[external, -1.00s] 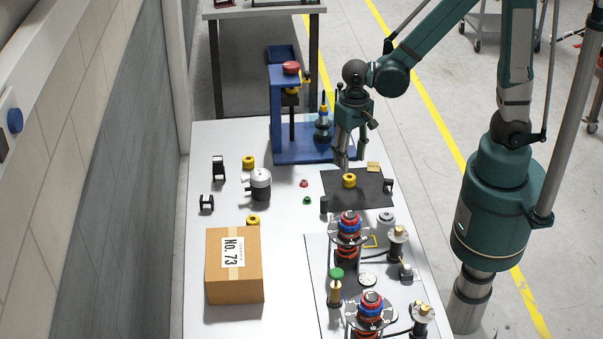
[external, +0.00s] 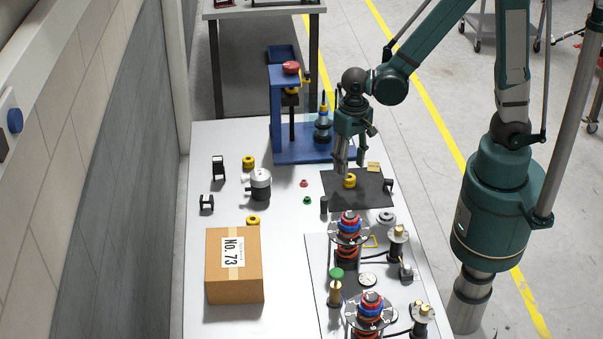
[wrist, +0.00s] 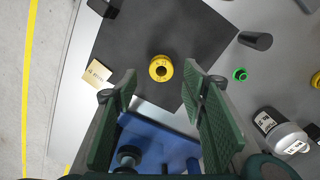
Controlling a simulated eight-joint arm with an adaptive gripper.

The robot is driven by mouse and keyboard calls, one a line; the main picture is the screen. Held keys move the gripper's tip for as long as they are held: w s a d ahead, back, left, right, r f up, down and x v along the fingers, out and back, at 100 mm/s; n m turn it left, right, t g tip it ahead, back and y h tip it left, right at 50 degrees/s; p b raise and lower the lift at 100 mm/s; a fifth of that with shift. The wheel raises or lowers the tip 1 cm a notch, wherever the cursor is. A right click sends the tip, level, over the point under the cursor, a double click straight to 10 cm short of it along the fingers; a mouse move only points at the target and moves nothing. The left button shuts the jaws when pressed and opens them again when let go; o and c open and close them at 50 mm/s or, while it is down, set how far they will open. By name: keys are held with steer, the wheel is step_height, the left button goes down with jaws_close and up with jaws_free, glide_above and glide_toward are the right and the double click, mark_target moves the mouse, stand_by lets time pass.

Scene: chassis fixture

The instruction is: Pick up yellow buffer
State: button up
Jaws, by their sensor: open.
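A yellow buffer (external: 349,181), a ring with a dark hole in its middle, lies on the black mat (external: 372,199). In the wrist view the buffer (wrist: 160,68) lies on the mat, just beyond the fingertips and between their lines. My gripper (external: 350,170) hangs over the mat, pointing down, just above the buffer. In the wrist view my gripper (wrist: 160,82) is open, with nothing between its fingers. Two other yellow rings (external: 248,162) (external: 253,221) lie on the white table to the left.
A blue press stand (external: 279,118) stands behind the mat. A cardboard box (external: 234,265) sits at front left. Coil assemblies (external: 348,230) stand in front of the mat. A yellow note (external: 374,167) and small black blocks (external: 389,185) are by the mat. A grey motor (external: 260,183) stands left.

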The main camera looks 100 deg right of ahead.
mark_target(349, 181)
steer(key=shift+f, duration=0.1)
stand_by(0.3)
steer(key=shift+w+f+b, duration=0.1)
steer(key=shift+f+b, duration=0.25)
steer(key=shift+f, duration=2.15)
steer(key=c, duration=1)
